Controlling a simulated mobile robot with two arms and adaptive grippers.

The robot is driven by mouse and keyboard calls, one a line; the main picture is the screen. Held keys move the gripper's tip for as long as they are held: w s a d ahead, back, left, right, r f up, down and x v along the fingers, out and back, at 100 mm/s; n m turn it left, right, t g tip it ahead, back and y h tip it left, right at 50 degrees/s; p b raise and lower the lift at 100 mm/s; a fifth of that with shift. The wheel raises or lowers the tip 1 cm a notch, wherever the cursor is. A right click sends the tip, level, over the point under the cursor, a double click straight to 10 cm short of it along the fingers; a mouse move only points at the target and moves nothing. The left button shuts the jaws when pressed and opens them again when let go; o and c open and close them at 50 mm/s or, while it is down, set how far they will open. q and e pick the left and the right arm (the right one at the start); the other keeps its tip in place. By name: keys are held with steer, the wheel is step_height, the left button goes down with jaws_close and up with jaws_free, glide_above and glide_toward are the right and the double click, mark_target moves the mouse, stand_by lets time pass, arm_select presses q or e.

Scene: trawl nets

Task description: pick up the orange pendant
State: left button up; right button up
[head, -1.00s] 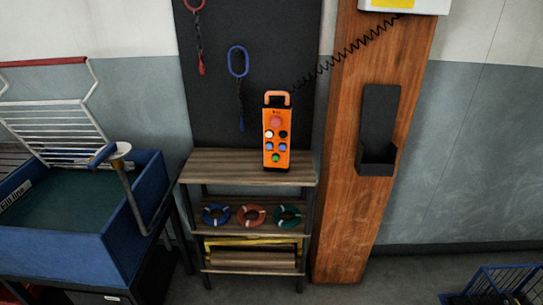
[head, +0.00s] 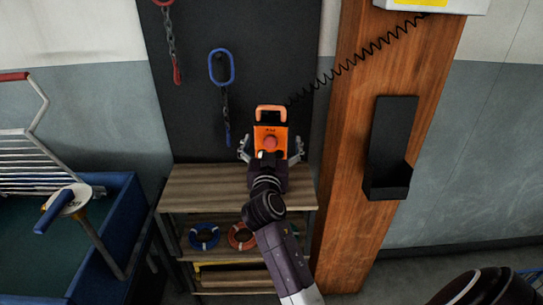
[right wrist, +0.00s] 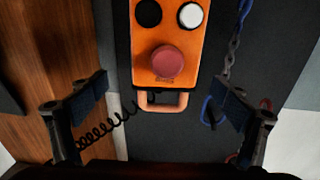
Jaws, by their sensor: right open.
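The orange pendant (head: 270,135) stands upright on the wooden top of a small shelf unit, with a loop handle at its top and a red button below it. My right gripper (head: 271,148) is in front of the pendant, its fingers spread to either side, and it hides the pendant's lower part. In the right wrist view the pendant (right wrist: 168,40) appears upside down between the two open fingers (right wrist: 163,100), with clear gaps on both sides. My left gripper is not in view.
A coiled black cable (head: 350,62) runs from the pendant towards a box on the wooden post (head: 365,150). A black holder (head: 390,150) is on the post. A blue ring with chain (head: 222,68) hangs behind. The shelf top (head: 205,190) is clear at left.

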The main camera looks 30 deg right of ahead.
mark_target(271, 133)
steer(key=p+x, duration=0.1)
steer(key=x, duration=0.2)
steer(key=p+x, duration=0.1)
steer(key=x, duration=0.2)
steer(key=shift+w+a, duration=0.25)
steer(key=shift+w+d+f, duration=0.1)
steer(key=shift+w+d, duration=0.15)
steer(key=shift+w, duration=0.15)
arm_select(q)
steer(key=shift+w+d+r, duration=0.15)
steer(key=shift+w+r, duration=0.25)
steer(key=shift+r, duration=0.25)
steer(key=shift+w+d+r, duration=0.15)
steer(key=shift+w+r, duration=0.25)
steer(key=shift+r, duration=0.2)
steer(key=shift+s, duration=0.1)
arm_select(e)
steer(key=shift+c, duration=0.5)
steer(key=c, duration=2)
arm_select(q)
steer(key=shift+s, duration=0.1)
arm_select(e)
steer(key=shift+c, duration=0.4)
